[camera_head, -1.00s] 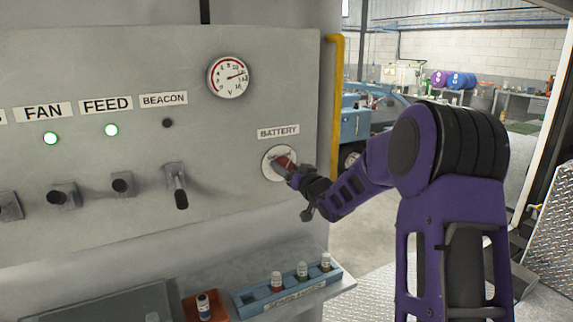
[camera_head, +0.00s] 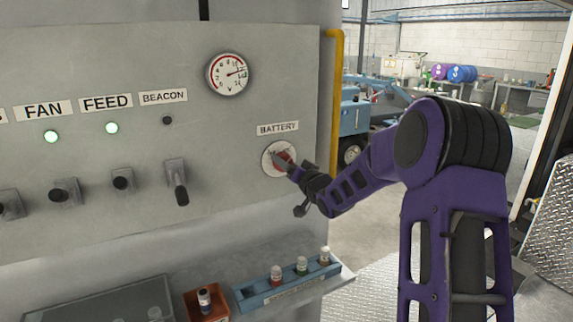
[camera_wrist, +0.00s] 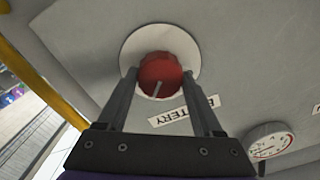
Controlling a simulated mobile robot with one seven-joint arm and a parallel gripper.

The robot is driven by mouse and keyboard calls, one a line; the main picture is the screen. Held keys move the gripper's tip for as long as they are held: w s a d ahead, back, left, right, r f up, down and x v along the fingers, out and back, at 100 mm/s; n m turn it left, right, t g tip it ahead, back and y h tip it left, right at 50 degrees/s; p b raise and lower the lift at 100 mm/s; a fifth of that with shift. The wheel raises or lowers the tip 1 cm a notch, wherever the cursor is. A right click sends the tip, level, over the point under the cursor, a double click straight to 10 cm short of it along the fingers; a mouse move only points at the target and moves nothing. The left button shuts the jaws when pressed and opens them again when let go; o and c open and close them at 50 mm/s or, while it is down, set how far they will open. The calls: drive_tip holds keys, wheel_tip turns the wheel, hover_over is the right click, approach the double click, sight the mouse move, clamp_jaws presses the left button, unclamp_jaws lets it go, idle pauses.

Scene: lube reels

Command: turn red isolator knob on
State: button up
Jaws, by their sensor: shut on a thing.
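The red isolator knob (camera_head: 284,160) sits on a round pale plate (camera_head: 268,160) under the BATTERY label (camera_head: 278,129) on the grey panel. In the wrist view the red knob (camera_wrist: 163,74) has a pale line on its face and lies between the two fingers. My gripper (camera_head: 286,164) reaches it from the lower right and covers part of it in the head view. In the wrist view my gripper (camera_wrist: 160,85) is shut on the knob, one finger on each side.
A gauge (camera_head: 228,74) and several switches, including a lever (camera_head: 178,183), are left of the knob. A yellow pipe (camera_head: 335,110) runs close on the right. Below, a shelf holds a blue rack (camera_head: 252,293) with small bottles and an orange tray (camera_head: 220,312).

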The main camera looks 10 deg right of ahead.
drive_tip(key=o, duration=1.4)
drive_tip(key=shift+c, duration=0.2)
drive_tip(key=v, duration=1.7)
drive_tip(key=shift+s, duration=0.2)
